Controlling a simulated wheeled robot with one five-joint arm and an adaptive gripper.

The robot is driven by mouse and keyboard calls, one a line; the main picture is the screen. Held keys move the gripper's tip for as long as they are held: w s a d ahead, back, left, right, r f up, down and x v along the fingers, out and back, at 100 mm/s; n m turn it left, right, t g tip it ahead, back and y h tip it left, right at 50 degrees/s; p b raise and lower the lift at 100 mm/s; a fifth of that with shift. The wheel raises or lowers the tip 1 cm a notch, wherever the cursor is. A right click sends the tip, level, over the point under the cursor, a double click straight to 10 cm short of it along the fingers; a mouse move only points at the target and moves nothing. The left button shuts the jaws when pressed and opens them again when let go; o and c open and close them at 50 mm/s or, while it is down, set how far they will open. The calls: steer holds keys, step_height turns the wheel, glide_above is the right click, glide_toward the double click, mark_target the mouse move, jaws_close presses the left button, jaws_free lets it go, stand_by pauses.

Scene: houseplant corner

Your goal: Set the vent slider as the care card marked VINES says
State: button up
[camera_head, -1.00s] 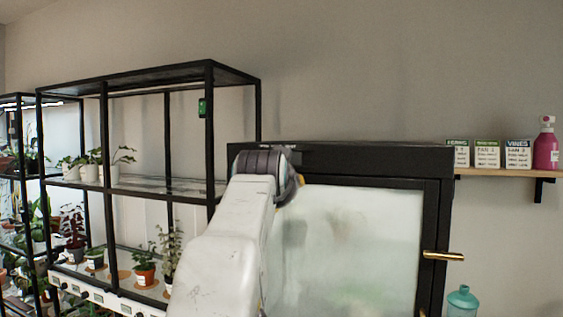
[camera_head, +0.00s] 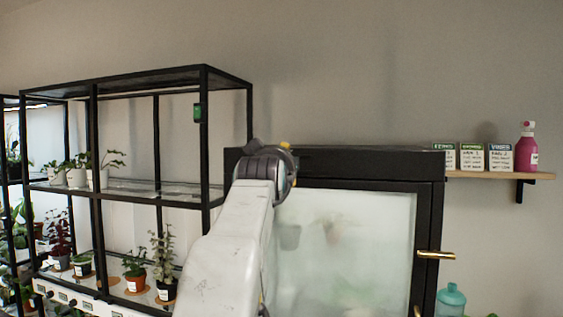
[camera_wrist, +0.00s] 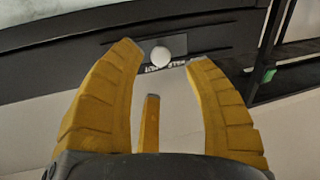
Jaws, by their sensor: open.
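The care card marked VINES (camera_head: 500,158) stands on the right wall shelf; its small writing is too fine to read. The black cabinet (camera_head: 375,163) with a frosted glass door stands in the middle of the head view. In the wrist view, a round white knob (camera_wrist: 161,53), seemingly the vent slider's, sits on a dark strip (camera_wrist: 205,46) with small unreadable lettering beside it. My gripper (camera_wrist: 164,58) is open, its yellow fingers spread to either side of the knob in the picture. I cannot tell whether they touch it. In the head view my arm hides the gripper and knob.
Two other care cards (camera_head: 472,158) and a pink spray bottle (camera_head: 526,148) share the wooden shelf (camera_head: 480,174). A black rack (camera_head: 206,135) with potted plants stands left of the cabinet. A brass handle (camera_head: 436,255) juts from the door; a teal bottle (camera_head: 450,300) stands at lower right.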

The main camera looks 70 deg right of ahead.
steer(key=shift+p+x, duration=0.85)
steer(key=shift+x, duration=1.85)
jaws_close()
